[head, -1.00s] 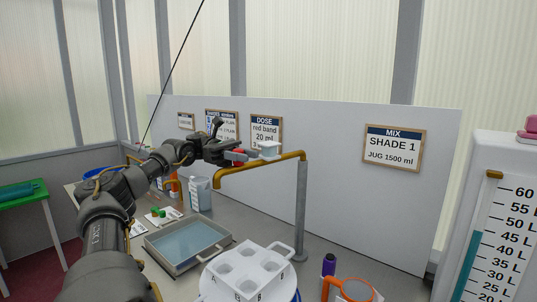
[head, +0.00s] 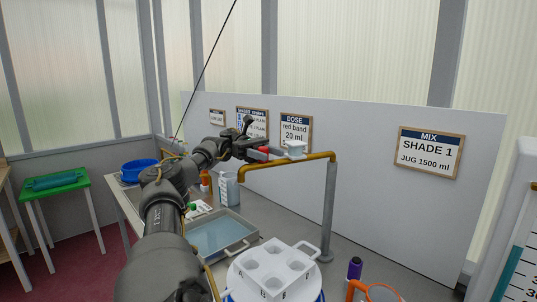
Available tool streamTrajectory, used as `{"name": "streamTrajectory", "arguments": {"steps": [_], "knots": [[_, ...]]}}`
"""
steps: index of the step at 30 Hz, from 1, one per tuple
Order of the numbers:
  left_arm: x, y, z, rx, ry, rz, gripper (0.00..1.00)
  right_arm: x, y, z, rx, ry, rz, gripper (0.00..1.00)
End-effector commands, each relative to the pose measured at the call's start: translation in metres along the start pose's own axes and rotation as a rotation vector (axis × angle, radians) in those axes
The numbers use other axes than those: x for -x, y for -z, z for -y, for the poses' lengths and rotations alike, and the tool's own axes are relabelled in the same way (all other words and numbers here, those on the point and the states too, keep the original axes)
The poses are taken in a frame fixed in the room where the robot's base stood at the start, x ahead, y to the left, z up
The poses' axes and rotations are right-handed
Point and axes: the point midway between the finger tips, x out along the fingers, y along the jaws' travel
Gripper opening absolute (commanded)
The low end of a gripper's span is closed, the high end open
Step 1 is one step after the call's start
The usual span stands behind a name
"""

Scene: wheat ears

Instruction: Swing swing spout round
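The swing spout (head: 285,162) is a brass-coloured pipe on an upright grey post (head: 328,210). It reaches left from the post, and its end bends down above the back right of the metal tray. My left gripper (head: 270,152) is at the spout's level, just behind or beside its middle. A small white block (head: 294,149) shows at the gripper's tip, above the pipe, and a red part shows near the fingers. I cannot tell whether the fingers are closed on the block or whether it touches the pipe. My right gripper is not in view.
A metal tray (head: 251,237) of bluish liquid and a white holder (head: 301,266) with several round holes stand below. A clear jug (head: 229,190), a purple bottle (head: 354,269) and an orange ring (head: 382,292) are nearby. A grey panel (head: 365,190) with signs stands behind.

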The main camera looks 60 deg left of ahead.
Motion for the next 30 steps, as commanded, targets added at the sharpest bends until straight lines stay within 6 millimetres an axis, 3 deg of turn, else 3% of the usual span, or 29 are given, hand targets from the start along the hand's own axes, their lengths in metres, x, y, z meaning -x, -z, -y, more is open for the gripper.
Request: {"name": "streamTrajectory", "arguments": {"steps": [11, 18, 20, 26, 30], "knots": [[-0.001, -0.003, -0.001, 0.0, 0.002, 0.001, 0.5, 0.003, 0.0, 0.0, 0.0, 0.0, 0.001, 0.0], [0.0, -0.035, -0.001, 0.0, 0.001, 0.003, 0.5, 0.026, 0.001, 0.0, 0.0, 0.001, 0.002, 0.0], [-0.003, -0.028, 0.001, -0.003, 0.002, 0.001, 0.5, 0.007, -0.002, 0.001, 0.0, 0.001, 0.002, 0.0], [-0.013, -0.043, 0.013, -0.004, 0.002, -0.001, 0.5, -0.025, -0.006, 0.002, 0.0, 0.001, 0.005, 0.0], [-0.029, -0.073, 0.029, -0.008, 0.004, -0.001, 0.5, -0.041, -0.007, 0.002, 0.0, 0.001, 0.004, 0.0]]}}
